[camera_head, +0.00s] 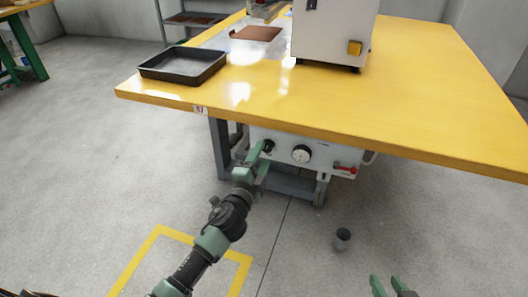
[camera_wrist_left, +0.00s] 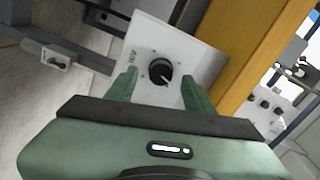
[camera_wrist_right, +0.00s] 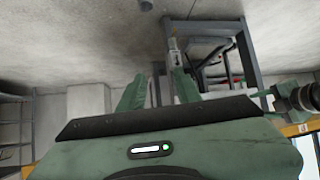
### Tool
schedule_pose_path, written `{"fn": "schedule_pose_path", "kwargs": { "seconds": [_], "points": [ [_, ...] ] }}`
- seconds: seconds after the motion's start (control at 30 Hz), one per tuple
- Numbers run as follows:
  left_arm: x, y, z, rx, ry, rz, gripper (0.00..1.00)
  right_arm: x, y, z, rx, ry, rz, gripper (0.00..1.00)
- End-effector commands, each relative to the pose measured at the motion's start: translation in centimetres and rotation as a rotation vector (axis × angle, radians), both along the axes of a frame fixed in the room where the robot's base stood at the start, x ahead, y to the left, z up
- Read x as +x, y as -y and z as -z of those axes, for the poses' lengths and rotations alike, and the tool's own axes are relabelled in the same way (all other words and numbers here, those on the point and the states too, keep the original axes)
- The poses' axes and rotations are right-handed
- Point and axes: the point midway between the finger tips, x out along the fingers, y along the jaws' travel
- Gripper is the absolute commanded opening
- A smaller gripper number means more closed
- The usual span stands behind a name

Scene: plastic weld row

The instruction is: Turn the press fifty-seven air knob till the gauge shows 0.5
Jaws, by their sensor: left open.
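The black air knob (camera_head: 268,146) sits on the white panel (camera_head: 325,152) under the yellow table's front edge. The left wrist view shows the knob (camera_wrist_left: 160,72) face-on, with a pale pointer line. My left gripper (camera_head: 258,166) is open in front of the panel. Its fingers (camera_wrist_left: 159,92) stand either side of the knob, with gaps between; I cannot tell how far off they are. The round white gauge (camera_head: 301,154) is right of the knob; its reading is too small to make out. My right gripper (camera_head: 391,286) is open and empty at the lower right, away from the panel.
A number tag (camera_head: 200,109) is on the edge of the yellow table (camera_head: 440,110). A red valve handle (camera_head: 345,169) sticks out right of the gauge. A dark tray (camera_head: 183,64) and white press (camera_head: 333,30) stand on top. A grey cup (camera_head: 342,238) stands on the floor.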

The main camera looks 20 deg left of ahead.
Motion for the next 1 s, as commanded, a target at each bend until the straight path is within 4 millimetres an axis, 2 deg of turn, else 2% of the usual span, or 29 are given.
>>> {"fn": "schedule_pose_path", "kwargs": {
  "seconds": [0.1, 0.3, 0.87, 1.0],
  "points": [
    [-2.3, -0.1, 0.0, 0.0, -0.002, 0.0, 0.53, -1.1, 0.4, 0.8, -0.015, -0.068, 0.005, 0.33],
    [-4.7, -0.2, 0.0, -0.001, -0.002, 0.0, 0.53, -2.2, 0.8, 1.8, -0.03, -0.132, 0.01, 0.33],
    [-5.2, -0.2, 0.0, -0.001, -0.001, -0.001, 0.53, -2.4, 0.9, 2.0, -0.032, -0.145, 0.012, 0.33],
    [-6.6, -1.0, 0.4, -0.103, -0.042, -0.046, 0.53, -2.4, 0.9, 2.0, -0.032, -0.145, 0.011, 0.33]
  ]
}}
